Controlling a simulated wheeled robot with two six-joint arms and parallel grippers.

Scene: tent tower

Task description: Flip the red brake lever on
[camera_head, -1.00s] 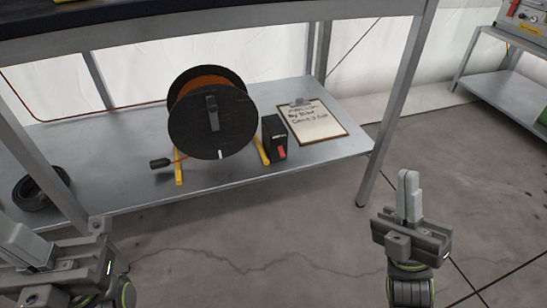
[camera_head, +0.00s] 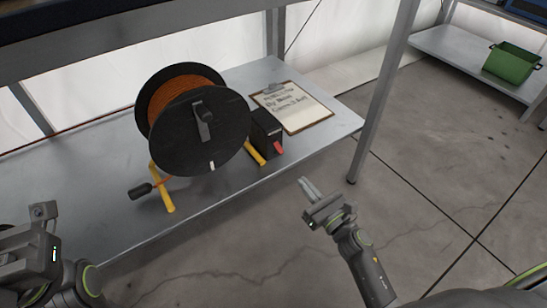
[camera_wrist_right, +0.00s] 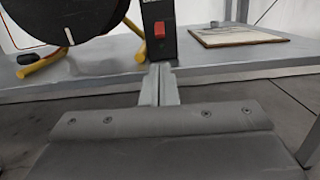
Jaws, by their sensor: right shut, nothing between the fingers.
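The red brake lever (camera_head: 278,148) is on the lower front of a small black box (camera_head: 264,126), beside a black cable reel (camera_head: 200,130) with orange cable. In the right wrist view the red lever (camera_wrist_right: 159,30) shows on the face of the black box (camera_wrist_right: 158,12), just above my fingertips. My right gripper (camera_head: 306,182) is shut and empty, in front of the shelf edge and apart from the lever; its closed fingers show in the right wrist view (camera_wrist_right: 159,72). My left gripper is at the lower left edge, partly cut off, and its fingers are not clear.
The reel stands on yellow legs (camera_head: 162,188) on the grey metal shelf (camera_head: 90,200). A clipboard (camera_head: 292,106) lies right of the box. A table leg (camera_head: 383,95) rises at the shelf's right corner. A green crate (camera_head: 511,63) sits on another shelf at the far right.

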